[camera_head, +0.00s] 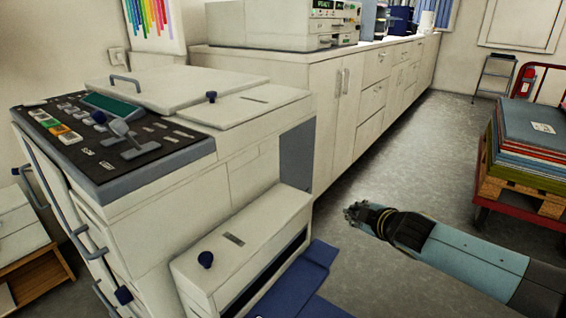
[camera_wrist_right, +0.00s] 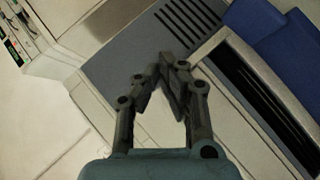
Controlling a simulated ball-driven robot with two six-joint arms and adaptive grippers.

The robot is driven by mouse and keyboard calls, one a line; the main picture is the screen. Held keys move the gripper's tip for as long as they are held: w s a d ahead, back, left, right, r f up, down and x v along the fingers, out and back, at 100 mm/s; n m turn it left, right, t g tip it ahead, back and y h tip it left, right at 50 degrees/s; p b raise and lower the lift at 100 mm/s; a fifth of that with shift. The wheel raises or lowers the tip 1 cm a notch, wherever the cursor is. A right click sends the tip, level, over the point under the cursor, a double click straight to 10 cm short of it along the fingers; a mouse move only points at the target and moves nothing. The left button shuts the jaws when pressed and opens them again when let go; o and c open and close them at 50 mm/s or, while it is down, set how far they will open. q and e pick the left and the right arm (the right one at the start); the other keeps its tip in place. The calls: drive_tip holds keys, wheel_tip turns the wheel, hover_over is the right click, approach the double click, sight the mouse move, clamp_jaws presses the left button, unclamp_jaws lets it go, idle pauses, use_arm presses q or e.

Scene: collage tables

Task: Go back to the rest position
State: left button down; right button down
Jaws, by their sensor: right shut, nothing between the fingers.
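My right gripper (camera_head: 352,213) is at the end of a light blue arm that comes in from the lower right in the head view. It hangs over the floor, to the right of the copier-like machine (camera_head: 230,165) and apart from it. In the right wrist view the gripper (camera_wrist_right: 172,62) has its fingertips together with nothing between them. Behind the fingers there are a grey vented panel (camera_wrist_right: 150,40) and pale machine surfaces. My left gripper does not show in either view.
The machine has a control panel (camera_head: 100,135) and a low front unit (camera_head: 245,250) with a dark slot beside a blue tray (camera_head: 318,262). A long cabinet (camera_head: 345,85) runs along the back. A red cart (camera_head: 495,212) carries stacked sheets at right. Grey floor (camera_head: 420,150) is open between.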

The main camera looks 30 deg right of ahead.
drive_tip(key=s+a+r+m+g+y, duration=0.1)
drive_tip(key=s+a+r+m+g, duration=0.35)
drive_tip(key=s+a, duration=0.7)
drive_tip(key=s+a+r+m+g+y, duration=0.1)
drive_tip(key=s+a+r+m+g, duration=0.3)
drive_tip(key=s+a, duration=0.75)
drive_tip(key=s+d+f+g, duration=0.1)
drive_tip(key=s+d+f, duration=0.15)
drive_tip(key=f, duration=0.95)
drive_tip(key=s+d+f+g, duration=0.1)
drive_tip(key=s+d+f, duration=0.15)
drive_tip(key=f, duration=0.95)
drive_tip(key=s+d+f, duration=0.2)
drive_tip(key=s+f, duration=1.5)
drive_tip(key=s, duration=0.2)
drive_tip(key=shift+f+g, duration=0.3)
drive_tip(key=shift+g, duration=0.15)
